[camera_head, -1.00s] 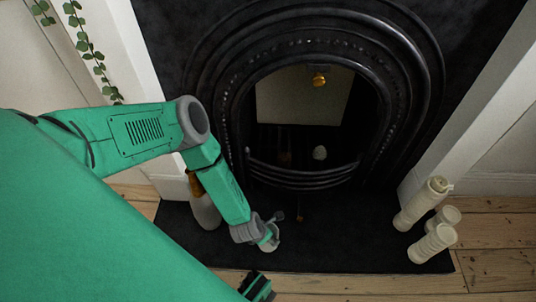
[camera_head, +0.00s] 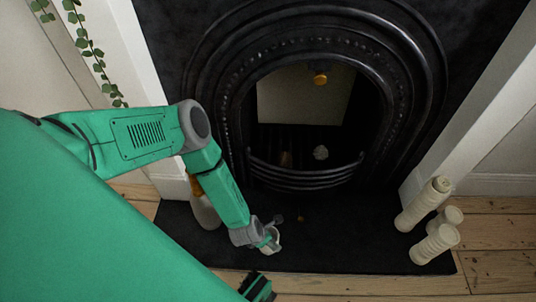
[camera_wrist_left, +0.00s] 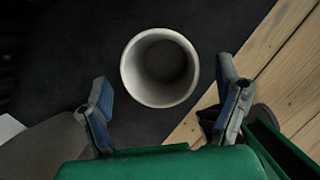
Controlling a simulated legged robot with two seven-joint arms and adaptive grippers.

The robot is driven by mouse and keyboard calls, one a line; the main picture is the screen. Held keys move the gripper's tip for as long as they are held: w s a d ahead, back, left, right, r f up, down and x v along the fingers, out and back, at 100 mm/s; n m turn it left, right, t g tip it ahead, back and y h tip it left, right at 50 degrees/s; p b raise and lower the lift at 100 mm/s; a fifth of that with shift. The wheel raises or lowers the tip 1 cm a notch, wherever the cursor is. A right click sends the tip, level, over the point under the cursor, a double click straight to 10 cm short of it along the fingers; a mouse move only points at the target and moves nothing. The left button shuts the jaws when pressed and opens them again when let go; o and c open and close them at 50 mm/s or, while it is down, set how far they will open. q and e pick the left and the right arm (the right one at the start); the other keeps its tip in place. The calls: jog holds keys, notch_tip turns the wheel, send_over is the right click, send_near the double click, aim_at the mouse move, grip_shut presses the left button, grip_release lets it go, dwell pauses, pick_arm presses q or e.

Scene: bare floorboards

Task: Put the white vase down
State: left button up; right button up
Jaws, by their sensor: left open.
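The white vase (camera_wrist_left: 160,67) shows in the left wrist view as a round open mouth seen from above, with a dark inside, over the dark hearth. In the head view only a small pale part of it (camera_head: 275,243) shows beside my left gripper (camera_head: 268,241). In the left wrist view my left gripper (camera_wrist_left: 163,80) is open, with one finger on each side of the vase and dark gaps between the fingers and its wall. The vase's base is hidden.
A pale bottle-like vessel (camera_head: 205,211) stands behind my left forearm. The black fireplace (camera_head: 310,178) rises behind. The dark hearth (camera_head: 345,235) is clear in the middle; floorboards (camera_head: 360,284) lie in front.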

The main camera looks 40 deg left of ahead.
pick_arm(q)
jog(key=s+d+r+m+g+h+p, duration=0.1)
jog(key=s+d+r+m+p, duration=0.2)
jog(key=r+m, duration=0.5)
jog(key=s+d+r+m+g+h+p, duration=0.1)
jog(key=s+d+r+m+p, duration=0.15)
jog(key=s+r+m, duration=0.6)
jog(key=s+a+r+m+g+y, duration=0.1)
jog(key=s+a+r+m, duration=0.1)
jog(key=a+r+m, duration=0.3)
jog(key=s+a+r+m+g+y, duration=0.1)
jog(key=a+r+m, duration=0.4)
jog(key=r+m, duration=0.5)
jog(key=shift+s+a+r+m+y+b, duration=0.2)
jog(key=shift+s+m+y+b, duration=0.35)
jog(key=shift+m, duration=0.6)
jog(key=shift+r, duration=0.1)
